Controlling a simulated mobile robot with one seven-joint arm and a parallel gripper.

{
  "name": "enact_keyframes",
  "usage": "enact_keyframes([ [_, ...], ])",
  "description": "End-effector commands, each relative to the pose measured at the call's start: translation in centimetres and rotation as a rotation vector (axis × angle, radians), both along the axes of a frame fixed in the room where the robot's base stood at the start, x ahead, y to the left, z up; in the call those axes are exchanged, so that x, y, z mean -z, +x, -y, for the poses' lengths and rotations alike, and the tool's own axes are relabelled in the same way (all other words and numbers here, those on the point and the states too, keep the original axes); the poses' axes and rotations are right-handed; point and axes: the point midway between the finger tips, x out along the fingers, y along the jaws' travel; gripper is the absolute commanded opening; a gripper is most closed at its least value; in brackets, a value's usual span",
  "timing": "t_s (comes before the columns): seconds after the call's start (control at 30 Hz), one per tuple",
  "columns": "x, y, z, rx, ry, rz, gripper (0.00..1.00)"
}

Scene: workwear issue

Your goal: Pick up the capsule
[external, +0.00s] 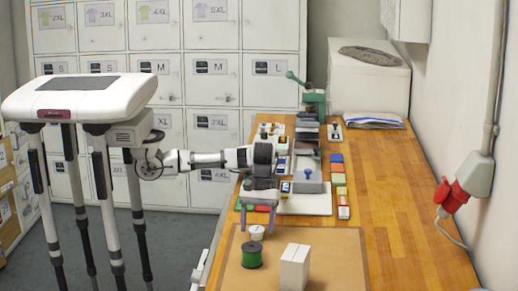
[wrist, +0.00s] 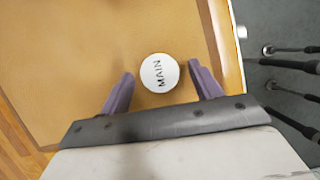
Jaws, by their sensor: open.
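A small white round piece marked "MAIN" (wrist: 159,73), the only likely capsule in view, stands on the tan mat (wrist: 60,60). It also shows in the external view as a small white cup shape (external: 257,233). My gripper (external: 259,229) points down above the mat, with its two purple-grey fingers apart. In the wrist view, my gripper (wrist: 160,76) has one finger on each side of the white piece, with a clear gap on both sides. The gripper is open and holds nothing. The height of the fingertips over the mat is hard to tell.
A green spool (external: 252,255) stands close in front of the white piece, and a white block (external: 291,267) is to its right. Behind are a grey press with a green lever (external: 309,100) and several coloured blocks (external: 338,180). The wooden bench (external: 400,220) is clear at right.

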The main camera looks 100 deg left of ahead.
Motion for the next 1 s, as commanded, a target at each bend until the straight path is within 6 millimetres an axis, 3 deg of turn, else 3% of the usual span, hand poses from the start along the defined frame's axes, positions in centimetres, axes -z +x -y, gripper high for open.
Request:
enact_keyframes([
  [0.33,0.82,-0.04,0.33,0.0,0.0,0.001,0.62],
  [0.67,0.79,-0.04,0.31,0.0,0.0,0.001,0.19],
  [1.0,0.4,-0.02,0.33,-0.001,0.0,0.002,0.18],
])
